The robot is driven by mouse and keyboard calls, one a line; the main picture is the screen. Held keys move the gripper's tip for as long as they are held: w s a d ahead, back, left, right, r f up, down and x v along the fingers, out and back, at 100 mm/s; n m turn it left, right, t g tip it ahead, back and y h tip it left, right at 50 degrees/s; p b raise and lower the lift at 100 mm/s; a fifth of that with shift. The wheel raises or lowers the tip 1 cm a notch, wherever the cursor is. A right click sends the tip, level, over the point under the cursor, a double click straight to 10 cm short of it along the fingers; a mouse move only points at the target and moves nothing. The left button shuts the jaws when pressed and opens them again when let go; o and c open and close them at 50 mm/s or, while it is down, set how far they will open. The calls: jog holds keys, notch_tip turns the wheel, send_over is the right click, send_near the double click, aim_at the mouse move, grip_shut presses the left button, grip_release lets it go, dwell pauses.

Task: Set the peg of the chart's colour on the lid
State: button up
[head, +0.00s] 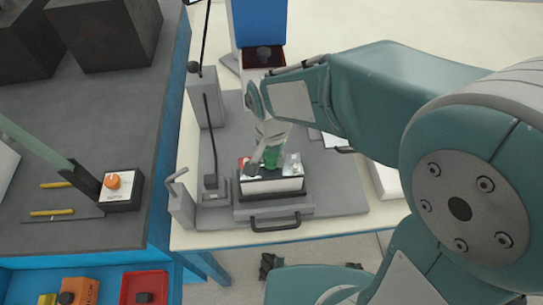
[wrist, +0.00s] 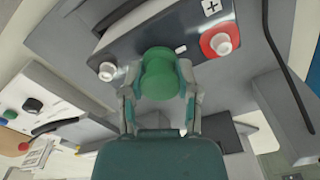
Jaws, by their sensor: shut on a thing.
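A green peg (head: 272,157) is held in my gripper (head: 268,142) over the top of a battery (head: 275,186) with a dark lid. In the wrist view the green peg (wrist: 160,72) stands between the two fingers (wrist: 158,92), which are shut on it. The lid (wrist: 178,28) lies just beyond the peg and carries a post in a red ring (wrist: 220,40), a plus mark and a pale post (wrist: 106,71). I cannot tell whether the peg touches the lid. I cannot make out a colour chart for certain.
The battery sits on a grey tray (head: 275,211) with a black handle (head: 275,222). A grey post (head: 205,97) with a thin rod rises at left. A blue panel (head: 258,22) stands behind. A dark bench (head: 90,170) with an orange knob (head: 113,181) is further left.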

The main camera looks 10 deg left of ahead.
aim_at(272, 155)
jog(key=shift+a+f, duration=0.15)
jog(key=shift+f, duration=0.2)
jog(key=o, duration=0.9)
jog(key=shift+o, duration=0.2)
notch_tip(272, 155, up, 12)
jog(key=shift+d+r, duration=0.1)
jog(key=shift+d, duration=0.1)
